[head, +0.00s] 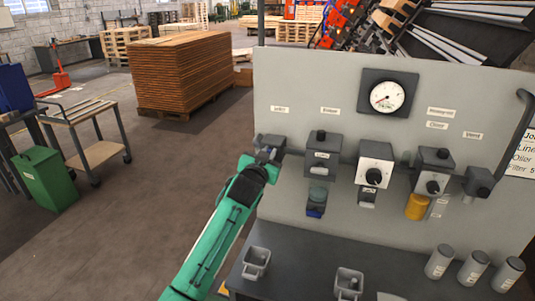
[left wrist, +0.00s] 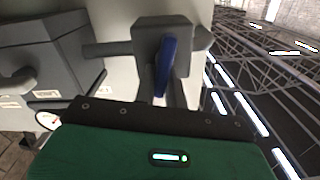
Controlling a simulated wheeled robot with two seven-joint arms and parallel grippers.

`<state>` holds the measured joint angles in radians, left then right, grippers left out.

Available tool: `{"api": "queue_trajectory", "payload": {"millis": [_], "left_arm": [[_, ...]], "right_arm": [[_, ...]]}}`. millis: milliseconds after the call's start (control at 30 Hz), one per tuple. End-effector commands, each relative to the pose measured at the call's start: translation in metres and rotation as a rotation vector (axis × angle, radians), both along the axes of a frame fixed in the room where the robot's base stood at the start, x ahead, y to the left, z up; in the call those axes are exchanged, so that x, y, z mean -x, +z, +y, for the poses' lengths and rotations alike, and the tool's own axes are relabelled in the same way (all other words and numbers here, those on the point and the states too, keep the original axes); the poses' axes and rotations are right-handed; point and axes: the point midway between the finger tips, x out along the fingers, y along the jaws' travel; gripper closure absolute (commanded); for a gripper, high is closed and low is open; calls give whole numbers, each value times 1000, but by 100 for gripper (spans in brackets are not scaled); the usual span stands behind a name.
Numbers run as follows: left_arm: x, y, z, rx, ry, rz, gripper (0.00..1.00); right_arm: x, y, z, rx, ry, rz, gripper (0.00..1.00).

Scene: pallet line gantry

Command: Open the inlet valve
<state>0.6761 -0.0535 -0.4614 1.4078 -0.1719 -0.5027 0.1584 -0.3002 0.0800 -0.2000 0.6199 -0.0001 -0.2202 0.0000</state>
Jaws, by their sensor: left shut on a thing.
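The inlet valve is a small grey block (head: 271,141) at the left end of the upright panel, under a small label. In the left wrist view its grey body (left wrist: 158,28) sits on a grey pipe. Its blue lever (left wrist: 165,62) runs up and down that picture, across the line of the pipe. My left gripper (head: 269,156) is at the valve, shut on the blue lever. The gripper hides most of the valve in the head view. My right gripper is not in view.
The grey panel (head: 300,88) carries a round gauge (head: 387,96), a regulator with a black knob (head: 375,165), a filter block (head: 322,154) and an oiler with a yellow bowl (head: 417,207). Cups and grey canisters (head: 439,261) stand on the dark shelf below.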

Motion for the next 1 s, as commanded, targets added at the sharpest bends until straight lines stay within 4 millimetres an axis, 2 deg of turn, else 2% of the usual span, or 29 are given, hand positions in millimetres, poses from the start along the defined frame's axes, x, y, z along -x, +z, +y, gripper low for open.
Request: {"api": "queue_trajectory", "payload": {"millis": [1000], "left_arm": [[4, -12, -13, -917, -1, -296, 100]], "right_arm": [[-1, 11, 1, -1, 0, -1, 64]]}}
